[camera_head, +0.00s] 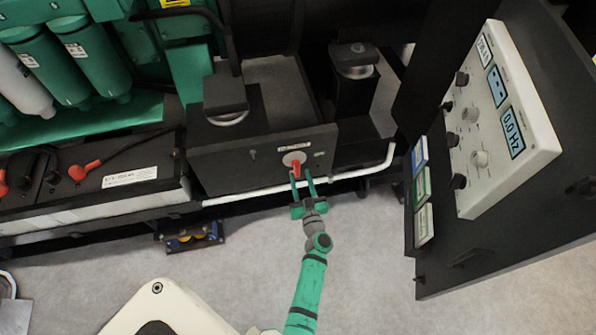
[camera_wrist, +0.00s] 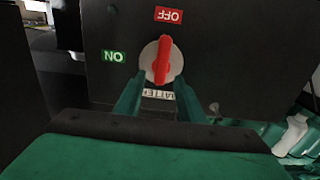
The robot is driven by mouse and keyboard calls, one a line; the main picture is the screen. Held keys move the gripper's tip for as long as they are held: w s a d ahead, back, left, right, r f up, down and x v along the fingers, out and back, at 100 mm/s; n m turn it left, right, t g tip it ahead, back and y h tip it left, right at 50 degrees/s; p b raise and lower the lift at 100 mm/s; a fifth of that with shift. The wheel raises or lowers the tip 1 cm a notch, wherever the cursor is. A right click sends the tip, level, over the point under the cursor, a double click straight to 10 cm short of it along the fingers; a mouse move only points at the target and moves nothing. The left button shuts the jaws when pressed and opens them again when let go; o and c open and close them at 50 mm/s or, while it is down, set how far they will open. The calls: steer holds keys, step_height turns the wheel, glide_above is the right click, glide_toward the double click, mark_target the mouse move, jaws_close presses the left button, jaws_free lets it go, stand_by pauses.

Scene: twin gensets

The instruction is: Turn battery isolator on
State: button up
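The battery isolator is a red handle (camera_head: 296,169) on a pale round disc, set on a dark panel (camera_head: 228,164). In the wrist view the red handle (camera_wrist: 162,60) points at the red OFF label (camera_wrist: 169,15). The green ON label (camera_wrist: 113,56) is to its left there, and in the head view the ON label (camera_head: 319,154) is to the right. My gripper (camera_head: 301,174) is in front of the isolator. In the wrist view my gripper (camera_wrist: 159,86) has its green fingers apart, one each side of the disc's lower part. Whether they touch the isolator cannot be told.
A white pipe (camera_head: 345,176) runs along the front below the panel. A battery (camera_head: 105,175) with red terminal caps is at the left. A control panel (camera_head: 499,118) with screens and knobs stands at the right. The grey floor (camera_head: 370,260) in front is clear.

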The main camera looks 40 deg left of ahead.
mark_target(298, 170)
steer(key=shift+x, duration=1.75)
jaws_close()
